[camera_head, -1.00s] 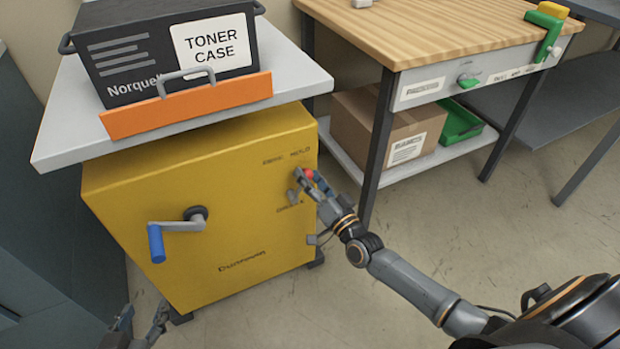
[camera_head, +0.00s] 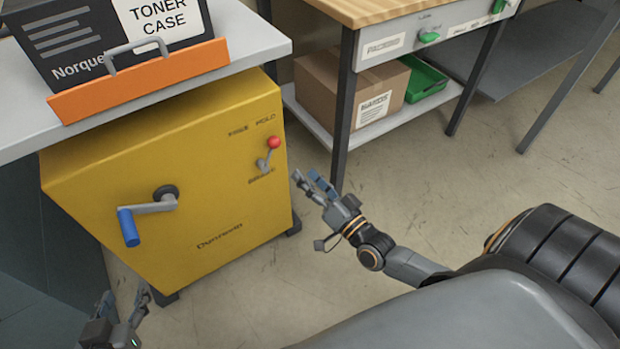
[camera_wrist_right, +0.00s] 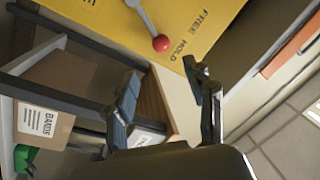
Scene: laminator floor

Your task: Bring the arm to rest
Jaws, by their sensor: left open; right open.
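My right gripper (camera_head: 314,188) is open and empty. It stands apart from the yellow cabinet, to the right of the small lever with a red knob (camera_head: 273,142). In the right wrist view its two fingers (camera_wrist_right: 165,100) are spread with nothing between them, and the red knob (camera_wrist_right: 161,43) shows beyond them. My left gripper (camera_head: 122,305) is open and empty at the bottom left, below the front of the yellow cabinet (camera_head: 220,200). The lower part of the left gripper is cut off by the picture edge.
A crank with a blue handle (camera_head: 129,227) sticks out of the cabinet front. The black toner case (camera_head: 75,45) sits on the grey top behind an orange strip (camera_head: 140,80). A wooden-topped bench (camera_head: 390,8) holds a cardboard box (camera_head: 340,90) and green tray (camera_head: 425,80) on its shelf.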

